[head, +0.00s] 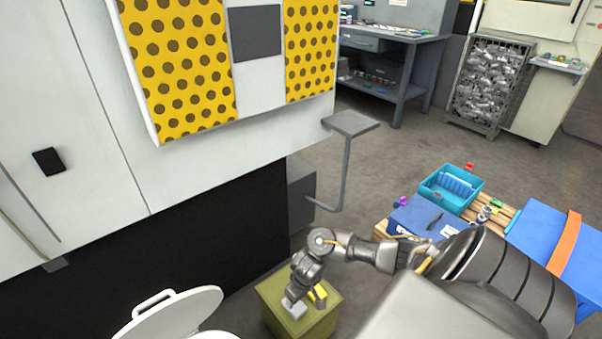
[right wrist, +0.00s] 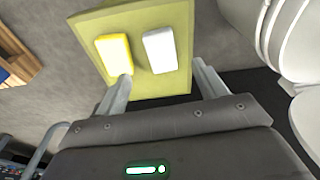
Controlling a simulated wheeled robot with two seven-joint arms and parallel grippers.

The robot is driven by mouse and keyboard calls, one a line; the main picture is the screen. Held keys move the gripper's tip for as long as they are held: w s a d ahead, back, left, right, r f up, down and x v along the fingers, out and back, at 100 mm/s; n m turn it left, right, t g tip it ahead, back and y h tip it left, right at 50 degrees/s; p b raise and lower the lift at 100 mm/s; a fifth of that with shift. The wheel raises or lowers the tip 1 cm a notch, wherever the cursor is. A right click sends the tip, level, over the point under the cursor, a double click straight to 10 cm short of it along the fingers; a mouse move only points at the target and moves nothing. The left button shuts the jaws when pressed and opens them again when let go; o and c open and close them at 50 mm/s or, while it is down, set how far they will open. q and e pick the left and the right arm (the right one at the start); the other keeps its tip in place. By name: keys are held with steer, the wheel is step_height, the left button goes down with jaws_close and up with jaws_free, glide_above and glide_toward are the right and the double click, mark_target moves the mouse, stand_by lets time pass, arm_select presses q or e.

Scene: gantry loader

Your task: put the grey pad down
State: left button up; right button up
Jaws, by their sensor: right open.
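The grey pad (right wrist: 160,50) is a small pale block lying on the green-topped stand (right wrist: 150,15). In the head view it shows as a light block (head: 294,308) on the same stand (head: 275,293), at the bottom centre. My right gripper (right wrist: 161,70) is open, with its fingers apart on either side of the pad's near end and nothing between them that I can see gripped. In the head view my right gripper (head: 300,289) is over the stand. My left gripper is out of view.
A yellow block (right wrist: 115,52) lies close beside the pad, near one fingertip. A white round lid with a handle (head: 175,312) stands left of the stand. The machine's yellow dotted panel (head: 180,60) is above, and a teal bin (head: 433,189) is to the right.

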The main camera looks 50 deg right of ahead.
steer(key=shift+r, duration=0.1)
steer(key=s+a+f+n+t+y, duration=0.15)
steer(key=s+a, duration=0.25)
steer(key=a, duration=0.9)
steer(key=s+h, duration=0.1)
steer(key=s, duration=1)
steer(key=shift+d+r+n, duration=0.25)
steer(key=shift+r+n, duration=0.15)
steer(key=shift+n, duration=0.05)
steer(key=shift+f, duration=0.1)
